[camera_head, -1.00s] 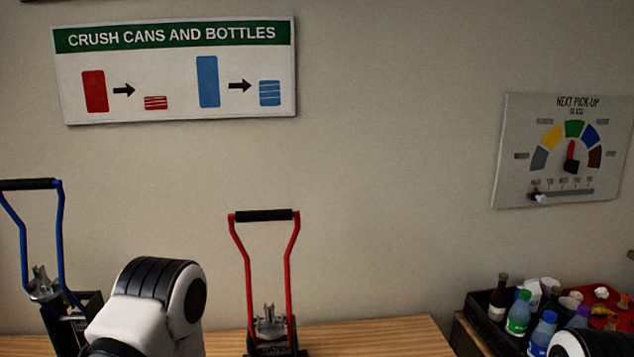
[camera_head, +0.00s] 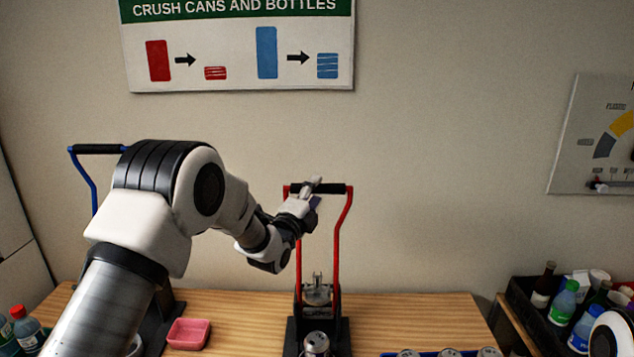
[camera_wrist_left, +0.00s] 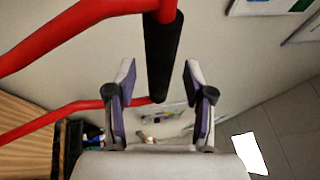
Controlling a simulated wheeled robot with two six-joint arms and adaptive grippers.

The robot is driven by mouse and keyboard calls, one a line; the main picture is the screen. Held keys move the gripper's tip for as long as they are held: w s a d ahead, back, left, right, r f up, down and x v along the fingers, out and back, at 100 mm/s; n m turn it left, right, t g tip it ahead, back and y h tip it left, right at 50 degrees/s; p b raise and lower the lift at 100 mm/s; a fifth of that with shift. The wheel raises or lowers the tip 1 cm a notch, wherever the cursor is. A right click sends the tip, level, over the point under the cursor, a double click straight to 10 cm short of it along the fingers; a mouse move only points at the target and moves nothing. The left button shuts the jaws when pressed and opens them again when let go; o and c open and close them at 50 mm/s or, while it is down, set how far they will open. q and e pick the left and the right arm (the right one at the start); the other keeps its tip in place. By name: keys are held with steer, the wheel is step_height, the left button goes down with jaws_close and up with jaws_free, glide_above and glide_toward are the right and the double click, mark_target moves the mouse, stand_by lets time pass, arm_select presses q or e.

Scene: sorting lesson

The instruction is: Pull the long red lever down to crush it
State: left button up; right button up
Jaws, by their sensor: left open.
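The long red lever (camera_head: 341,245) stands upright on a black can crusher, its two red bars joined at the top by a black grip (camera_head: 333,189). The lever also shows in the left wrist view (camera_wrist_left: 75,30). My left gripper (camera_head: 314,188) is at the left part of the black grip. In the left wrist view my left gripper (camera_wrist_left: 160,75) is open, with the black grip (camera_wrist_left: 162,60) passing between its fingers, a gap showing on each side. A metallic can (camera_head: 317,343) shows at the crusher's base. My right gripper is out of view.
A blue-levered crusher (camera_head: 88,182) stands at left, partly behind my left arm. A pink tray (camera_head: 189,334) sits on the wooden table (camera_head: 245,315). A black crate (camera_head: 518,300) of bottles is at right. Several cans in a blue tray (camera_head: 388,355) line the front edge.

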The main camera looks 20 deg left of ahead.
arm_select(q)
steer(key=shift+x, duration=1.15)
steer(key=shift+s, duration=0.1)
steer(key=shift+c, duration=0.4)
jaws_close()
